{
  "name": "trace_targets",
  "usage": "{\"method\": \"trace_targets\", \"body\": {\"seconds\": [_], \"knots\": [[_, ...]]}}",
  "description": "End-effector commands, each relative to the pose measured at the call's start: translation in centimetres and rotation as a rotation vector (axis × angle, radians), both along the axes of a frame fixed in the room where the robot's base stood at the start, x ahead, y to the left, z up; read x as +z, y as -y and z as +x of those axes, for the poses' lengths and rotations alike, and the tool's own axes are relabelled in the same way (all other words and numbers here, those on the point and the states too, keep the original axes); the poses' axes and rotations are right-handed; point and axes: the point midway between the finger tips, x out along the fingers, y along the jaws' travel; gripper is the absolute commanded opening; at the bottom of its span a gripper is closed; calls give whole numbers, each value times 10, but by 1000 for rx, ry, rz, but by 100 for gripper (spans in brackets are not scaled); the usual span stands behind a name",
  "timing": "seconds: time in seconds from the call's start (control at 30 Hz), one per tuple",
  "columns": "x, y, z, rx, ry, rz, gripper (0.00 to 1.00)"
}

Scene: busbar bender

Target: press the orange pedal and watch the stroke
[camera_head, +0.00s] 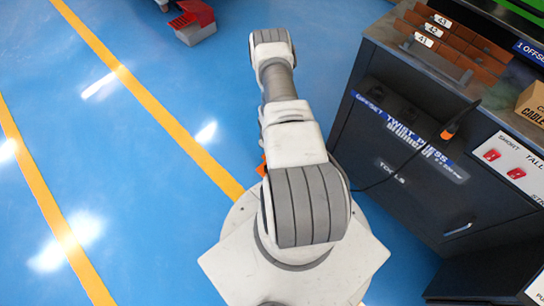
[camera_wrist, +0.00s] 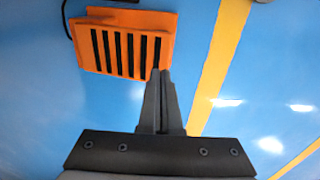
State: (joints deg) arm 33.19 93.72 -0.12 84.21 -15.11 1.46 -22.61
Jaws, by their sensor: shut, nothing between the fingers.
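The orange pedal (camera_wrist: 112,14) lies on the blue floor in the wrist view, a box with several black slots across its top. A black cable runs from its upper left corner. My gripper (camera_wrist: 161,72) is shut and empty. Its fingertips overlap the pedal's lower right edge in the picture; I cannot tell whether they touch it. In the head view my arm hides the gripper. A small orange patch (camera_head: 262,166) shows beside my arm there; I cannot tell whether it is the pedal.
A dark workbench (camera_head: 440,185) stands at the right with numbered brown pieces (camera_head: 455,45), a cardboard box (camera_head: 533,103) and an orange-tipped tool with a cable. A yellow floor line (camera_head: 150,100) runs along open blue floor at left. A red and grey object (camera_head: 193,20) is at the top.

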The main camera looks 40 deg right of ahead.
Motion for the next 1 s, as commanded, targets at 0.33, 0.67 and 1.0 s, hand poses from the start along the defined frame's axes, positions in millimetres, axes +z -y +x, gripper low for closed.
{"method": "trace_targets", "body": {"seconds": [0.33,0.67,1.0], "knots": [[51,-3,-1,0,-1,-1,0],[53,-3,-1,-1,-1,-1,0],[53,-3,-1,-1,-1,-2,0]]}}
